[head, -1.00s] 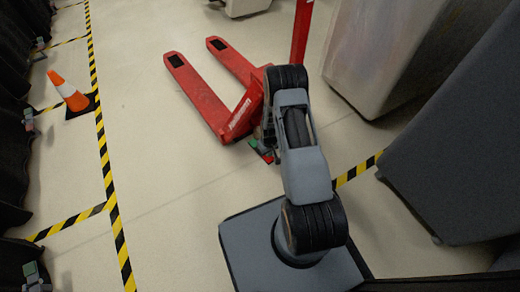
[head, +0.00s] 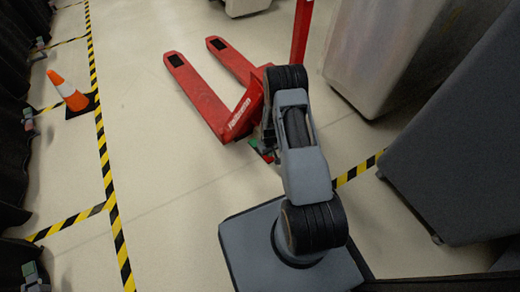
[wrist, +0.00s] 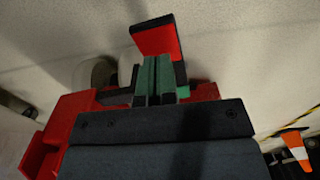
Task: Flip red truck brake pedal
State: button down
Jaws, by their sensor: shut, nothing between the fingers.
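The red pedal (wrist: 155,40), a flat red plate with black edges, stands out at the top middle of the wrist view. My gripper (wrist: 155,72) is shut and empty, its green fingers pointing at the pedal's lower edge. The fingers overlap that edge in the picture; I cannot tell whether they touch it. The red pallet truck (head: 205,98) stands on the floor beyond my arm in the head view, forks pointing to the upper left. There my arm hides most of the pedal area, with only small green and red bits showing.
Large covered carts stand at the right, one pale (head: 375,60) and one dark grey (head: 455,165). An orange and white cone (head: 68,92) stands at the left by yellow-black floor tape (head: 105,150). The floor between the tape and the truck is clear.

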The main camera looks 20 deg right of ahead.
jog(key=shift+f+b, duration=1.4)
jog(key=shift+f, duration=0.4)
dwell(0.5)
jog(key=shift+r, duration=0.2)
jog(key=shift+r+p, duration=2.6)
jog(key=shift+r, duration=0.8)
